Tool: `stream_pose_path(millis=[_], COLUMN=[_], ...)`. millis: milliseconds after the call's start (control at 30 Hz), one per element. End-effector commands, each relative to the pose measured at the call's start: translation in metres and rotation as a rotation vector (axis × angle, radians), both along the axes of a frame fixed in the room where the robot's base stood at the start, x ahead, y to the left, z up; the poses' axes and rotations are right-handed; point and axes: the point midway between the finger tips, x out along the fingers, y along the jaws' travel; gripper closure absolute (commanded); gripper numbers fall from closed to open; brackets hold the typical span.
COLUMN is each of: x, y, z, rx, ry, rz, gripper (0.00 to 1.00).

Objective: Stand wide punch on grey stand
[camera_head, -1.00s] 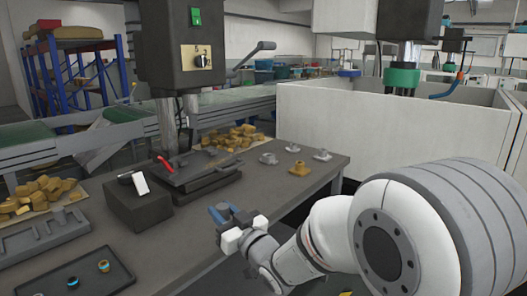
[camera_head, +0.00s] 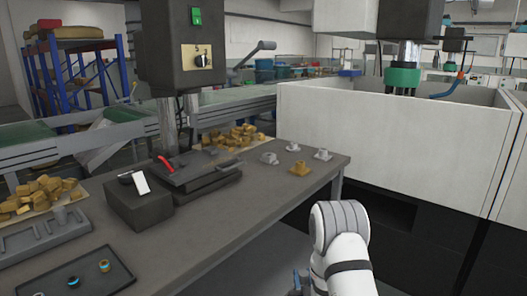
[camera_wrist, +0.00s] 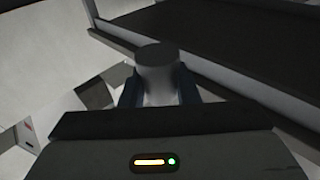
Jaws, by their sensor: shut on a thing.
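My gripper (camera_wrist: 158,92) is shut on a plain grey cylinder in the wrist view, which I take to be the wide punch (camera_wrist: 157,68). Its round end points up between the blue fingers, and its lower part is hidden. In the head view my gripper (camera_head: 300,283) is low at the bottom edge, beside the table's front edge, and the punch cannot be made out there. Small grey stands, one at the left (camera_head: 269,158) and one at the right (camera_head: 323,155), sit on the table's right end. Nothing stands on them. I cannot tell which is the task's grey stand.
A press fixture with a red handle (camera_head: 165,164) and a dark box (camera_head: 140,204) are to the left. The table's front right (camera_head: 235,215) is clear.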

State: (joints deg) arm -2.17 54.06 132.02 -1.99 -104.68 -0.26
Motion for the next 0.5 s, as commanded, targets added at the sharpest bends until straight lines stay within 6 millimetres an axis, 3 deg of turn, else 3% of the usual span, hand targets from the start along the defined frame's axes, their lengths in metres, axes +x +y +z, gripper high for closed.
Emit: stream_pose_path(millis=[200,233,500], x=[0.007,0.01,0.027], y=[-0.027,-0.026,-0.025], z=[-0.035,-0.018,0.047], rx=[0.001,0.001,0.001], ry=[0.001,-0.006,-0.006], rz=[-0.078,-0.075,-0.072], gripper=[1.0,1.0,1.0])
